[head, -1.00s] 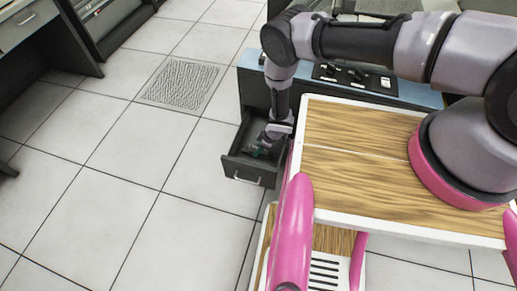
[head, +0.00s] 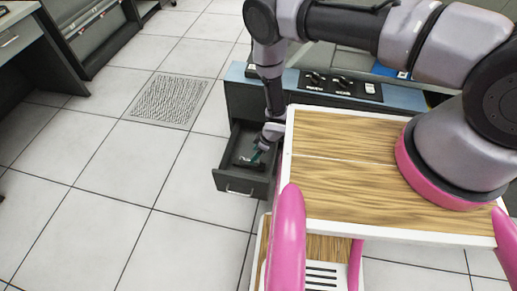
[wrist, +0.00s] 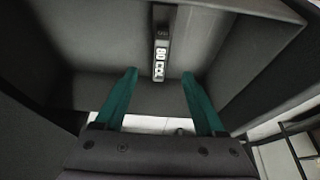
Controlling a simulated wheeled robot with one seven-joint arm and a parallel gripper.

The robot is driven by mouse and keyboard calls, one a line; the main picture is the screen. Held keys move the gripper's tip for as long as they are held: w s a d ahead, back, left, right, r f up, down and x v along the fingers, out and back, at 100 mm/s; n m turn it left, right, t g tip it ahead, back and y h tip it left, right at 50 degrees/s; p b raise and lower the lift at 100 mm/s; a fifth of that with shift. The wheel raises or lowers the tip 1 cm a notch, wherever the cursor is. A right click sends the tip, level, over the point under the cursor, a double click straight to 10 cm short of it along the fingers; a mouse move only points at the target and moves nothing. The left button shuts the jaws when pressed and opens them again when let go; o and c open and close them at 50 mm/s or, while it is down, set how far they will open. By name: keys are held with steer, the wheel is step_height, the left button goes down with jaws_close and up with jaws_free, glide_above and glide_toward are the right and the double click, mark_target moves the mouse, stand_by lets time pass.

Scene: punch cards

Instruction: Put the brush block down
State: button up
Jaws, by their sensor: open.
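The brush block (wrist: 161,45) appears to be the dark narrow block with a white "80 COL" label. In the wrist view it lies in the drawer, ahead of my fingertips and apart from them. A small dark shape inside the drawer is too small there to identify.
The drawer belongs to a cabinet with a blue top (head: 415,97) bearing black switches. My wood-topped cart stands close at its right. Dark drawer walls surround my fingers in the wrist view. Tiled floor (head: 110,190) at the left is clear.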

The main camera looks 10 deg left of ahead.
steer(key=shift+v, duration=2.3)
